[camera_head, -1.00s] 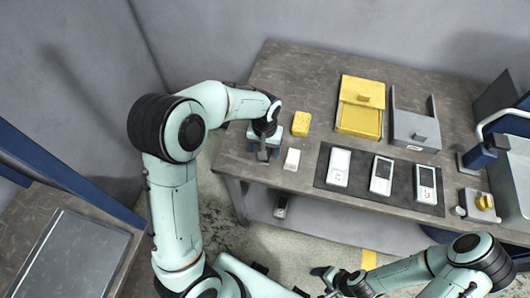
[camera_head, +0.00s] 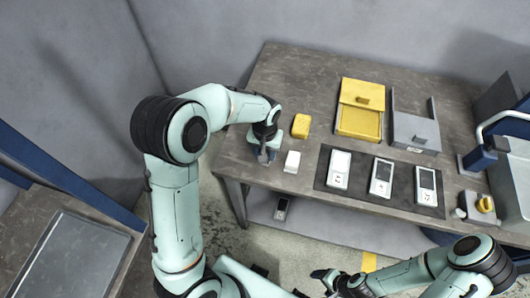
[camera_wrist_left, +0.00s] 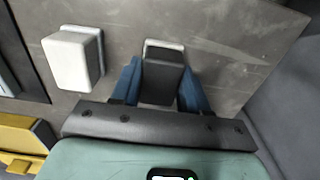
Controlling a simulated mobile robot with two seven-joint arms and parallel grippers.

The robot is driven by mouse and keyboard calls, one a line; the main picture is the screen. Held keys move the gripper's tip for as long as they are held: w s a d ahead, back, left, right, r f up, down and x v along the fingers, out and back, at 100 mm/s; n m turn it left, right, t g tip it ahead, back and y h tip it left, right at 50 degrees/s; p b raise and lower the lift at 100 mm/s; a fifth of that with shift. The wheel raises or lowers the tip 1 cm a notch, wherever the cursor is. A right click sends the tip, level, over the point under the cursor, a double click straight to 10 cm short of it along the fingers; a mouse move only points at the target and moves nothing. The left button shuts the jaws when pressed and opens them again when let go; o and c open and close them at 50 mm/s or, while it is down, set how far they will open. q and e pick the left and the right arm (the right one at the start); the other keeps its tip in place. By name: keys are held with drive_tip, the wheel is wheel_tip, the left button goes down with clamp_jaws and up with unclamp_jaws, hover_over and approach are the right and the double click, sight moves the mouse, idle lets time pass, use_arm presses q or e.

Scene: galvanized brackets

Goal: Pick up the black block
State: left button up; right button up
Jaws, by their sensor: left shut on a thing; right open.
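The black block (camera_wrist_left: 161,76) is a dark grey-black piece with a lighter end, seen in the left wrist view between two blue fingers. My left gripper (camera_wrist_left: 158,88) is shut on it, with a finger against each side. In the head view my left gripper (camera_head: 266,155) points down at the left end of the workbench and mostly hides the block. I cannot tell whether the block touches the bench top. My right gripper (camera_head: 322,282) is open and empty, low in front of the bench.
A white block (camera_head: 292,162) stands close beside the left gripper, and a yellow block (camera_head: 301,125) lies behind it. A dark mat (camera_head: 360,188) with three white devices, a yellow bin (camera_head: 359,123) and a grey bin (camera_head: 415,130) are further right on the workbench (camera_head: 290,75).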

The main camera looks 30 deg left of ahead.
use_arm(q)
wheel_tip(320, 180, up, 19)
drive_tip(key=p, duration=0.1)
drive_tip(key=shift+r+p, duration=0.2)
drive_tip(key=shift+p, duration=0.2)
use_arm(e)
drive_tip(key=shift+w+r, duration=1.15)
drive_tip(key=shift+r, duration=0.1)
use_arm(q)
drive_tip(key=shift+o, duration=1.1)
drive_tip(key=shift+c, duration=0.5)
